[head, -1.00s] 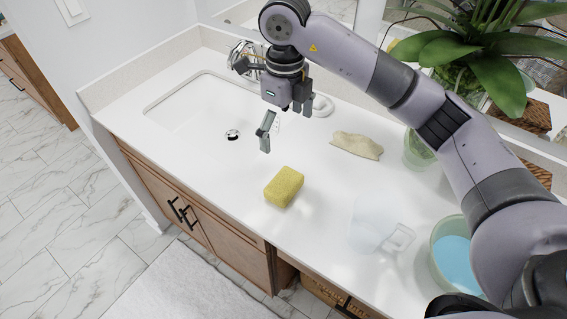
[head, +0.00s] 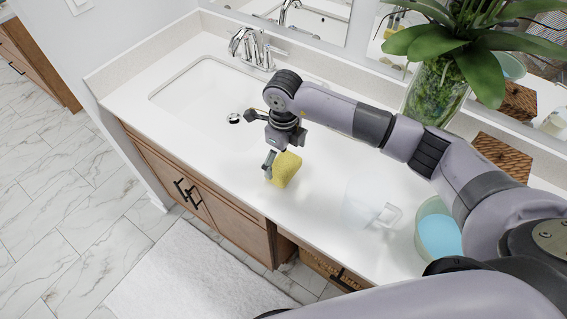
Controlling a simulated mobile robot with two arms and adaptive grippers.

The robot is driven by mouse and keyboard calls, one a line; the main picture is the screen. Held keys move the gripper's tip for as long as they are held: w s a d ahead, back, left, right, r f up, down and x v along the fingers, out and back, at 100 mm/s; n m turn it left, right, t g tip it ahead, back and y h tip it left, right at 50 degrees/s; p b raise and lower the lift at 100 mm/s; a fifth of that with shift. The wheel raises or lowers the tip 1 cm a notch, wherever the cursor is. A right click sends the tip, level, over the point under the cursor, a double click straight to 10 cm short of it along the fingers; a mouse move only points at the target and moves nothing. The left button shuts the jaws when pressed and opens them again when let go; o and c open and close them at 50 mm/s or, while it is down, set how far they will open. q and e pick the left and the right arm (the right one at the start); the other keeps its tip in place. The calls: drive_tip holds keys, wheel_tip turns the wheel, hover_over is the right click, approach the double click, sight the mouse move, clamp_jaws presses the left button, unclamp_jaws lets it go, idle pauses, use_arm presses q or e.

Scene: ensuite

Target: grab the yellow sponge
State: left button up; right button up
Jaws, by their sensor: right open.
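The yellow sponge (head: 287,169) lies on the white counter in front of the sink, in the head view. My right gripper (head: 271,160) is just above the counter at the sponge. One finger shows close against the sponge's left side, and the gripper body covers part of the sponge's upper edge. The other finger is hidden, so contact cannot be told. The right gripper is open. My left gripper is not in view.
A clear mug (head: 366,207) and a bowl with blue contents (head: 438,234) stand right of the sponge. The sink (head: 205,95) is behind left, with its faucet (head: 244,45). A plant vase (head: 436,92) stands at the back. The counter's front strip is clear.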

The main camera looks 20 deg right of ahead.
drive_tip(key=shift+f, duration=1.2)
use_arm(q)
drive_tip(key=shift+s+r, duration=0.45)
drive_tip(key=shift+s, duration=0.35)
use_arm(e)
drive_tip(key=shift+c, duration=0.6)
drive_tip(key=c, duration=0.7)
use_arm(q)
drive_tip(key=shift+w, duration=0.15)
use_arm(e)
drive_tip(key=shift+c, duration=0.2)
drive_tip(key=shift+r, duration=0.1)
